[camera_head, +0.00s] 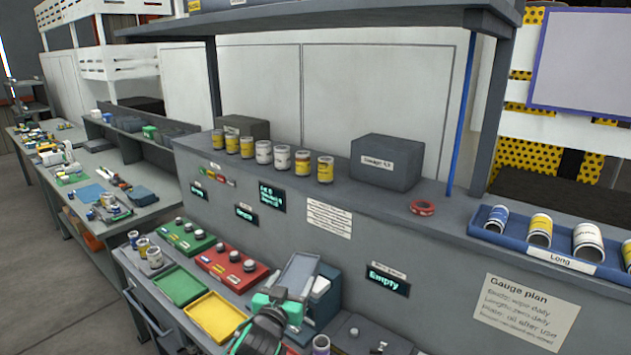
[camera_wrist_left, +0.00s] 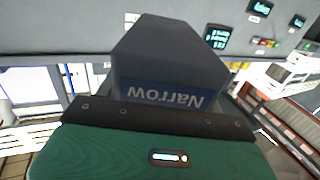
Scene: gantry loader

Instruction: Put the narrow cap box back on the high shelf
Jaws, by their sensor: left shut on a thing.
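The narrow cap box (camera_wrist_left: 165,65) is dark grey with a blue "Narrow" label, which reads upside down in the left wrist view. My left gripper (camera_head: 279,303), green and dark, is shut on it. In the head view the box (camera_head: 298,272) is partly behind my gripper, low over the bench in front of the grey upright panel. The high shelf (camera_head: 455,205) is the grey ledge above that panel, higher than the box. My fingertips are largely hidden by the box and the gripper body. My right gripper is not in view.
On the ledge stand several yellow and white cans (camera_head: 264,152), a grey gauge box (camera_head: 386,163), a red tape ring (camera_head: 422,208) and a blue "Long" tray (camera_head: 545,253) of cans. Green (camera_head: 178,287), yellow (camera_head: 216,318) and red trays (camera_head: 232,268) lie on the bench. A blue post (camera_head: 463,115) rises from the ledge.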

